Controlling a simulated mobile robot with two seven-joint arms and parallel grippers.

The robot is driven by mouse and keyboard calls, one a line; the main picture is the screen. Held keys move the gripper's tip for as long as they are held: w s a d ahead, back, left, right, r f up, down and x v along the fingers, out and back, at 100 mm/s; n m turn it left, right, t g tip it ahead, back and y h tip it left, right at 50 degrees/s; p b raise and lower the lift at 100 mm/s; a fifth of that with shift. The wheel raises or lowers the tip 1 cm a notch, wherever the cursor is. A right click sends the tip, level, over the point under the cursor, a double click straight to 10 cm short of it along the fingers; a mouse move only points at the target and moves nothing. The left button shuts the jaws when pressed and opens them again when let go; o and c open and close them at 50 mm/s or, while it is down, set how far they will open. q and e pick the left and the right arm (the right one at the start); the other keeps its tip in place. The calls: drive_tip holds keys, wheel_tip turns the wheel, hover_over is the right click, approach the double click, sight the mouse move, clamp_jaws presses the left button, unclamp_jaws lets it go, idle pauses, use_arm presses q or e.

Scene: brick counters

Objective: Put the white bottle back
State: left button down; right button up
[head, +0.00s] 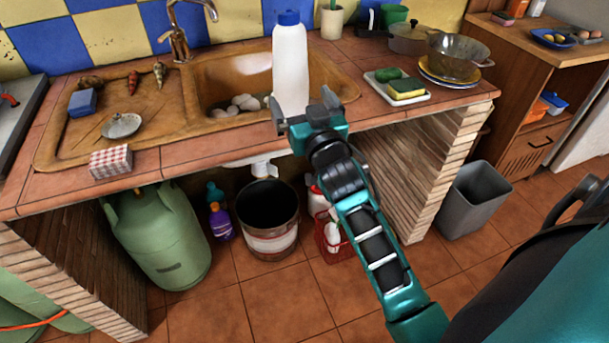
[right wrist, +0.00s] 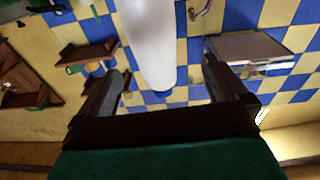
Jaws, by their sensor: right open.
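The white bottle (head: 290,62) with a blue cap stands upright at the front of the sink in the head view. My gripper hides its base, so I cannot tell exactly what it rests on. My right gripper (head: 303,106) is open at the lower part of the bottle, with one finger to each side of it in the picture. In the right wrist view the bottle (right wrist: 152,40) shows large in the gap between the open fingers (right wrist: 168,92), with room on both sides. I cannot tell whether a finger touches it. My left gripper is out of view.
The sink (head: 222,75) holds several pale, round objects. A tray with sponges (head: 405,87) and a colander (head: 455,58) stand to the right on the tiled counter. Below are a bucket (head: 268,210), a green gas cylinder (head: 155,235), a red basket (head: 330,240) and a grey bin (head: 473,200).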

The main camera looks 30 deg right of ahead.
drive_tip(key=s+a+f+n+g+y, duration=0.2)
drive_tip(key=s+a+f, duration=0.4)
drive_tip(key=s+f, duration=0.4)
drive_tip(key=s+a+f+n+g+y, duration=0.3)
drive_tip(key=s+f, duration=0.7)
drive_tip(key=f, duration=0.5)
drive_tip(key=a+g+y, duration=0.1)
drive_tip(key=a+g, duration=0.1)
drive_tip(key=a, duration=0.1)
drive_tip(key=shift+a+f+g+y, duration=0.2)
drive_tip(key=shift+f+g+y, duration=0.1)
drive_tip(key=shift+g+y, duration=0.1)
drive_tip(key=shift+r+p, duration=0.75)
